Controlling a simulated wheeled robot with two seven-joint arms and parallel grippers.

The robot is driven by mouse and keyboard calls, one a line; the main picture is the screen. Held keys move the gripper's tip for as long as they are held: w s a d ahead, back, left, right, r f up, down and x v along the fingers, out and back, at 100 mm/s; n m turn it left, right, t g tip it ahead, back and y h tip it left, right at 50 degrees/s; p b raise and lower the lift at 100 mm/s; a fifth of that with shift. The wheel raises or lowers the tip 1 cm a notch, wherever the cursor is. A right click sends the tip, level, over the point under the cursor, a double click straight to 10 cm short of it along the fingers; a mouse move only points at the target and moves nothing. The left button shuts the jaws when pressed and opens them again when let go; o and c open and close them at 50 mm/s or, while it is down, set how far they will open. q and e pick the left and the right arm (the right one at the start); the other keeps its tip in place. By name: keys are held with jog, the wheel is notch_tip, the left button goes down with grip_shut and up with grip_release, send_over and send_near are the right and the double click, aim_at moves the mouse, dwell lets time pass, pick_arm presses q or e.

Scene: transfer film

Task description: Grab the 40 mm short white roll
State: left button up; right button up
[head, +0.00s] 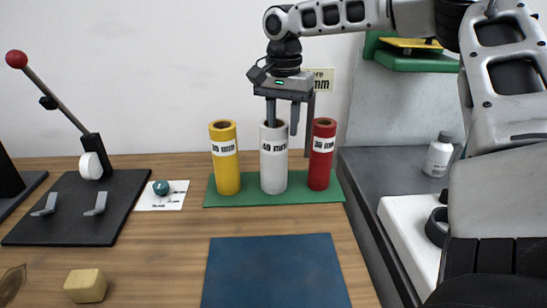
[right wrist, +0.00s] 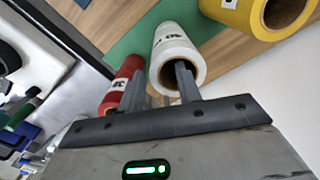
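The white roll (head: 273,163) stands upright on a green mat (head: 237,200), between a yellow roll (head: 225,165) and a red roll (head: 321,155). Its label appears to read 40 mm. My right gripper (head: 282,125) points down at its top with the fingers spread. In the right wrist view, one finger of the right gripper (right wrist: 160,82) overlaps the hollow end of the white roll (right wrist: 170,40); the other lies between it and the red roll (right wrist: 118,88). Whether the first finger is inside the core or touching is unclear. My left gripper is out of view.
A blue mat (head: 275,270) lies bare in front. A black plate with a red-knobbed lever (head: 62,105), a card with a teal knob (head: 161,188) and a tan block (head: 86,286) are at left. A white bottle (head: 439,155) stands on the grey surface at right.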

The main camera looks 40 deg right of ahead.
aim_at(285, 146)
notch_tip(285, 146, down, 6)
jog(key=shift+s+p, duration=0.3)
jog(key=shift+p, duration=0.05)
jog(key=shift+d, duration=0.1)
grip_shut()
